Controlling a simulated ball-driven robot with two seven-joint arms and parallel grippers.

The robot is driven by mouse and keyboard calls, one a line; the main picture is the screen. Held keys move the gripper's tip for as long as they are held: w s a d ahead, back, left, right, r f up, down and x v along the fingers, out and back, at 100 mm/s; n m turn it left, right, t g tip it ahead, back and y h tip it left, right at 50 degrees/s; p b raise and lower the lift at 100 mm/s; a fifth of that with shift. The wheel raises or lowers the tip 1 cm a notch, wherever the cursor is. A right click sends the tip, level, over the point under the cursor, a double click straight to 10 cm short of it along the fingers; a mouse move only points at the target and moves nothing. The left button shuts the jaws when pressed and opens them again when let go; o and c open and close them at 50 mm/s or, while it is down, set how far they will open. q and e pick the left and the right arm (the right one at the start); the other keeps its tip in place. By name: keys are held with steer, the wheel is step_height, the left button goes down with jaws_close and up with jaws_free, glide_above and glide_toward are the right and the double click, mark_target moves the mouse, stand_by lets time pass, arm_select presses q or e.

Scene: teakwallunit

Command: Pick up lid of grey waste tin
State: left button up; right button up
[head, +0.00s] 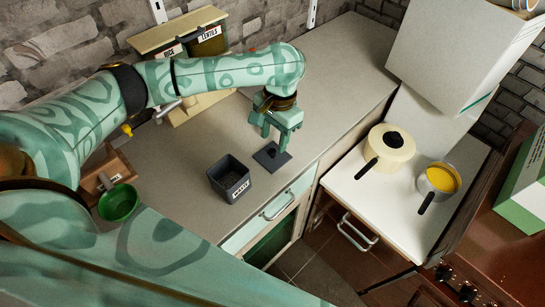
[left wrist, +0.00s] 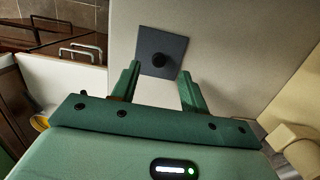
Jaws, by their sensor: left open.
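The grey waste tin (head: 230,184) stands open on the worktop, with a "WASTE" label on its front. Its square dark grey lid (head: 272,157) lies flat on the worktop, behind and to the right of the tin. In the left wrist view the lid (left wrist: 163,52) shows a round dark knob (left wrist: 159,60) at its middle. My left gripper (head: 275,140) points down just above the lid, and its fingers are open and empty. In the left wrist view the gripper's fingers (left wrist: 157,88) stand apart, with the knob beyond and between their tips. My right gripper is not in view.
Rice and lentils bins (head: 190,50) stand against the brick wall. A green bowl (head: 118,203) is at the left. A cream lidded pot (head: 390,145) and a pan with yellow contents (head: 440,180) are on the right. The worktop (head: 340,65) behind the gripper is clear.

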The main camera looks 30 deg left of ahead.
mark_target(273, 150)
arm_select(q)
steer(key=f+b, duration=0.1)
steer(key=f, duration=0.1)
steer(key=f+b, duration=0.1)
steer(key=f, duration=0.1)
steer(key=shift+s+f, duration=0.2)
steer(key=shift+f, duration=0.15)
steer(key=shift+s+r, duration=0.1)
steer(key=shift+r, duration=0.05)
steer(key=shift+c, duration=0.7)
jaws_close()
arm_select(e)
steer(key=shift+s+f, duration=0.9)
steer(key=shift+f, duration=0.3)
arm_select(q)
steer(key=shift+r, duration=0.1)
